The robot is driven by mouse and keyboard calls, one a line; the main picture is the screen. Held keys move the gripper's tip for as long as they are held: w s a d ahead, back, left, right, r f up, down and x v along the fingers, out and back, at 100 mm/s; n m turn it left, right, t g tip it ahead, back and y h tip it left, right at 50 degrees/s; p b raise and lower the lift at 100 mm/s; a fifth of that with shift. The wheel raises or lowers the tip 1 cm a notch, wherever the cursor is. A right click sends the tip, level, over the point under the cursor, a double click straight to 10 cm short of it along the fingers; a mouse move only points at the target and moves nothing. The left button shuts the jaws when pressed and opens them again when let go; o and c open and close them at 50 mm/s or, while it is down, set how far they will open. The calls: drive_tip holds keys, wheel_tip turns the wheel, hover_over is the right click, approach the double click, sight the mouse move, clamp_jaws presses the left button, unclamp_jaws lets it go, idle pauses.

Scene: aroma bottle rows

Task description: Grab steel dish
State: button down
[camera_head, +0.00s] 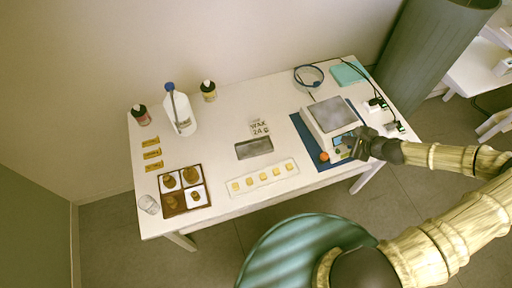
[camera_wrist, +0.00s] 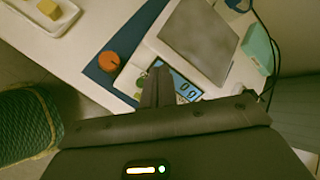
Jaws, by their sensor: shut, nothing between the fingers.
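A grey rectangular metal dish (camera_head: 254,148) lies on the white table near its middle, just below a "WAX 24 g" label. It looks empty and is not seen in the wrist view. My gripper (camera_head: 352,145) is at the right side of the table, over the front of the white scale (camera_head: 330,118), well to the right of the dish. In the wrist view my shut, empty gripper (camera_wrist: 158,74) points at the scale's display (camera_wrist: 181,87). The scale's grey pan (camera_wrist: 199,40) is bare. Whether the fingers touch the scale cannot be told.
A blue mat (camera_head: 303,133) with an orange knob (camera_head: 324,157) lies under the scale. A white tray (camera_head: 263,178) of yellow cubes lies in front of the dish. A white bottle (camera_head: 180,112) and dark bottles stand behind left. Cables lie back right. Table between dish and mat is clear.

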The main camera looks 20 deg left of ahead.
idle(0.4)
drive_tip(key=c, duration=1.6)
unclamp_jaws()
drive_tip(key=shift+s+a, duration=0.1)
drive_tip(key=s+r+n+g+h, duration=0.1)
drive_tip(key=s+r+n+h, duration=0.1)
drive_tip(key=s+r+n, duration=0.3)
drive_tip(key=s+r+n+g+h, duration=0.1)
drive_tip(key=s+r+n, duration=0.5)
drive_tip(key=r, duration=0.6)
drive_tip(key=s+r+n+g+h, duration=0.1)
drive_tip(key=s+r+n+h, duration=0.2)
drive_tip(key=s+r+n, duration=0.3)
drive_tip(key=shift+s+a+r+g+h, duration=0.15)
drive_tip(key=shift+s+a+r+h, duration=0.05)
drive_tip(key=shift+s+r, duration=0.5)
drive_tip(key=shift+s+a+r+g+h, duration=0.2)
drive_tip(key=shift+s+r, duration=0.4)
drive_tip(key=shift+s, duration=0.2)
drive_tip(key=shift+d, duration=0.1)
